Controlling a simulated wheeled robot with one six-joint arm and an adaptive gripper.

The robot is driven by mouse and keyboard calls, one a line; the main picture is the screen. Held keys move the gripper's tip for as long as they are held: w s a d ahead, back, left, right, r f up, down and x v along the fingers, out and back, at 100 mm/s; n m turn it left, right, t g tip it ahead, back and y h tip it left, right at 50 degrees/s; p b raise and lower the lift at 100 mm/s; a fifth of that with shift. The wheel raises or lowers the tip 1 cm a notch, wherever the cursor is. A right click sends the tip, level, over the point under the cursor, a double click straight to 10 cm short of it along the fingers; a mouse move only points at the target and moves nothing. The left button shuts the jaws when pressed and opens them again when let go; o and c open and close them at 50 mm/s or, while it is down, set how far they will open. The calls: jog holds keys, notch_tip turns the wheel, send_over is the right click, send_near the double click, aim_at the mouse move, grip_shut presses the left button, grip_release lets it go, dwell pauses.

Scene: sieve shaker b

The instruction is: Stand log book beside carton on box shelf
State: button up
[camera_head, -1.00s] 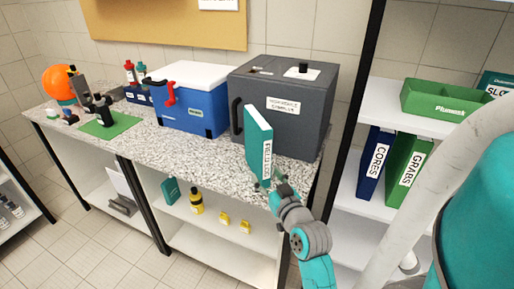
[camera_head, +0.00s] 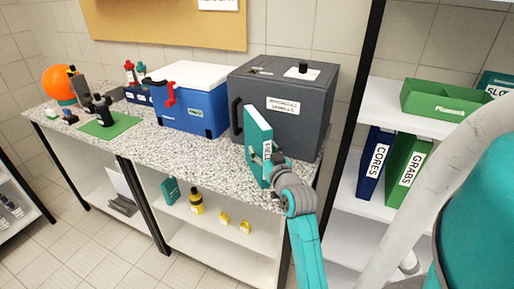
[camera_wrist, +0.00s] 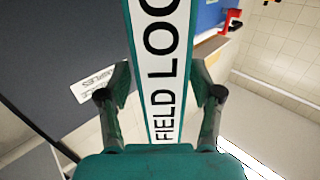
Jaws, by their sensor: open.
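The teal log book (camera_head: 258,137) stands upright on the speckled bench top in front of the dark grey box. Its white spine label reads FIELD LOG in the wrist view (camera_wrist: 162,72). My gripper (camera_head: 268,160) is at the book's spine in the head view and covers part of the label. In the wrist view my gripper (camera_wrist: 160,105) is open, with one finger on each side of the spine; whether either finger touches it, I cannot tell. No carton can be made out for certain.
The dark grey box (camera_head: 305,125) is right behind the book. A blue cooler (camera_head: 190,118) with a white lid stands to its left. At right, a shelf (camera_head: 348,190) holds a blue binder (camera_head: 373,165), a green binder (camera_head: 408,170) and a green bin (camera_head: 440,102).

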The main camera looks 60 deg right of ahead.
jog(key=shift+x, duration=1.55)
jog(key=shift+w+a, duration=0.1)
grip_shut()
